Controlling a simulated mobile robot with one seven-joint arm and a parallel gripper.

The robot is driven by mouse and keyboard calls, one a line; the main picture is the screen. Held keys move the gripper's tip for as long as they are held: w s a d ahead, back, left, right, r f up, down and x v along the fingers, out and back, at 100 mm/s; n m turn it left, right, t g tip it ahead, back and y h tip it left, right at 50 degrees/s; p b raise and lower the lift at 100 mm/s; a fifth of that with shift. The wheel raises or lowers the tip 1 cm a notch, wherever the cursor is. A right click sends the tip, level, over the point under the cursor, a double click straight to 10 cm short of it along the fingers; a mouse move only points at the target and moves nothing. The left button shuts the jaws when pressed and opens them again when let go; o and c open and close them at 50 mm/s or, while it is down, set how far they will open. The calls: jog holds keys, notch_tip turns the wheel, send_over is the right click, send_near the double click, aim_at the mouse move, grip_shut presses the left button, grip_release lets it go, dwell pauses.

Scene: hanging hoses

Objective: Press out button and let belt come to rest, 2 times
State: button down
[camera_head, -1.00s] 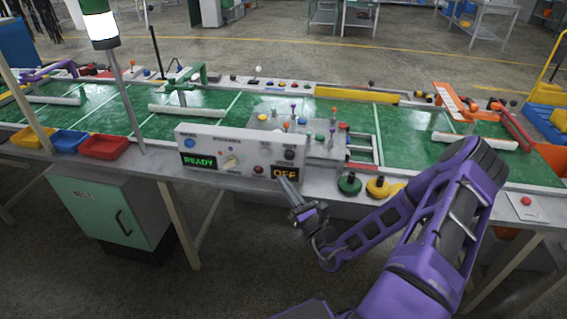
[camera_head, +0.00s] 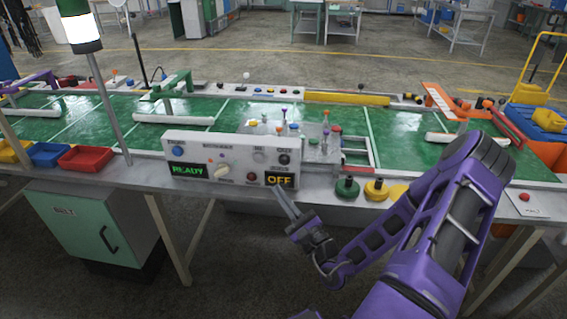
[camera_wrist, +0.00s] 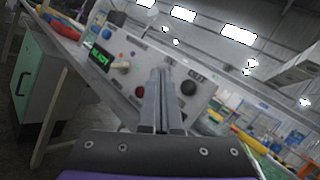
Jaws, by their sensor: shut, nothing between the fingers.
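The control panel (camera_head: 235,160) is a pale box at the near edge of the belt, with a green READY display (camera_head: 187,171) and an amber OFF display (camera_head: 279,180). A black button (camera_head: 284,158) sits above OFF; in the wrist view (camera_wrist: 188,87) the label over it seems to read OUT. The panel also has a blue button (camera_head: 178,150), a pale knob (camera_head: 221,171) and a red button (camera_head: 251,178). My gripper (camera_head: 279,191) is shut and empty, its tips near the panel's lower right. In the wrist view its fingers (camera_wrist: 160,75) point between the red and black buttons; contact is unclear.
The green belt (camera_head: 400,135) runs behind the panel. Red (camera_head: 86,159) and blue (camera_head: 48,154) bins stand at left, near a signal lamp (camera_head: 82,35).

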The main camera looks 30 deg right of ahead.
jog(key=shift+w+d+b, duration=0.1)
jog(key=shift+w+d, duration=0.7)
jog(key=shift+w, duration=0.4)
jog(key=shift+w+d+b, duration=0.15)
jog(key=shift+w+d, duration=0.6)
jog(key=shift+w, duration=0.4)
jog(key=shift+w+d+b, duration=0.1)
jog(key=shift+w+d, duration=0.7)
jog(key=shift+w, duration=0.4)
jog(key=shift+w+d, duration=0.1)
jog(key=shift+w+d, duration=0.15)
jog(key=shift+w, duration=0.1)
jog(key=shift+w+d+p, duration=0.3)
jog(key=shift+w, duration=0.1)
dwell(0.4)
jog(key=shift+s+a+p, duration=0.4)
jog(key=shift+s+a, duration=0.15)
jog(key=shift+s, duration=0.2)
jog(key=shift+s+a+p, duration=0.35)
jog(key=shift+s+a, duration=0.35)
jog(key=shift+s, duration=0.35)
jog(key=shift+s+a+p, duration=0.35)
jog(key=shift+s+a, duration=0.35)
jog(key=shift+s, duration=0.35)
